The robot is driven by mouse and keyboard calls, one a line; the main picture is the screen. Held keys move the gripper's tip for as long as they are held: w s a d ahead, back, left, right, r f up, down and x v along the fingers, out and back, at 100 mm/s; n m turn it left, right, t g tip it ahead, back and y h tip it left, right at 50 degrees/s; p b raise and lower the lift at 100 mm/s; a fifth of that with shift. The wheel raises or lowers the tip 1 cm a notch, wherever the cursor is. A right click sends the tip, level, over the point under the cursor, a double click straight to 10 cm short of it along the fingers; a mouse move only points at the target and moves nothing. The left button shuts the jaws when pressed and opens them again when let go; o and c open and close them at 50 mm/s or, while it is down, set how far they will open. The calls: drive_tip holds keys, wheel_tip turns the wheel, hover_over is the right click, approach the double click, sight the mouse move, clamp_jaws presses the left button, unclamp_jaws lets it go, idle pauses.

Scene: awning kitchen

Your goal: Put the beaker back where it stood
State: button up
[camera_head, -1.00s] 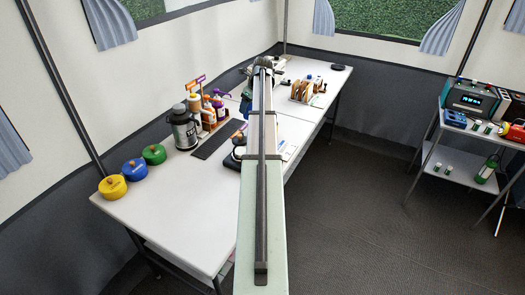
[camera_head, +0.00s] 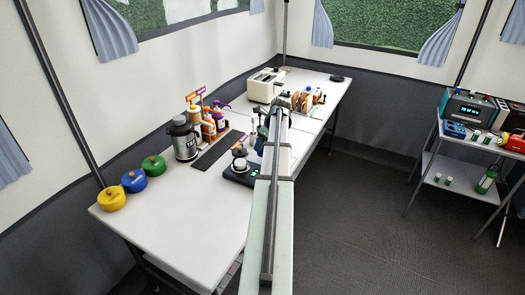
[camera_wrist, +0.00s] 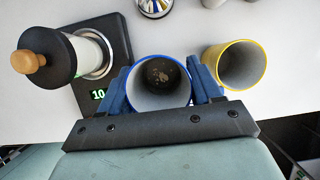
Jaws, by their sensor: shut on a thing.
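In the wrist view, a grey beaker with a blue rim (camera_wrist: 160,100) sits between the two blue fingers of my gripper (camera_wrist: 161,84). The fingers are shut on it, one on each side, and I look down into its open mouth. Some pale specks show at its bottom. A similar beaker with a yellow rim (camera_wrist: 236,92) stands just to the right, close to the right finger. In the head view my arm hides the held beaker. I cannot tell how far it is above the table.
A black scale (camera_wrist: 95,106) with green digits lies left of my gripper, bearing a white jar (camera_wrist: 92,50) with a dark, wooden-knobbed part. In the head view, a flask (camera_head: 184,140), bottles (camera_head: 214,118) and coloured pots (camera_head: 133,180) stand left. The near tabletop (camera_head: 175,225) is clear.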

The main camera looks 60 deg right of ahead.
sight(262, 150)
drive_tip(key=shift+f, duration=2)
drive_tip(key=shift+f, duration=0.1)
drive_tip(key=o, duration=1.2)
drive_tip(key=v, duration=1.2)
drive_tip(key=shift+o, duration=0.3)
drive_tip(key=shift+o, duration=0.6)
drive_tip(key=shift+w+d+r, duration=0.1)
drive_tip(key=shift+d+r, duration=0.1)
drive_tip(key=shift+r, duration=0.05)
drive_tip(key=w+d+r, duration=0.7)
drive_tip(key=d+r, duration=0.2)
drive_tip(key=x, duration=0.9)
drive_tip(key=shift+f, duration=0.4)
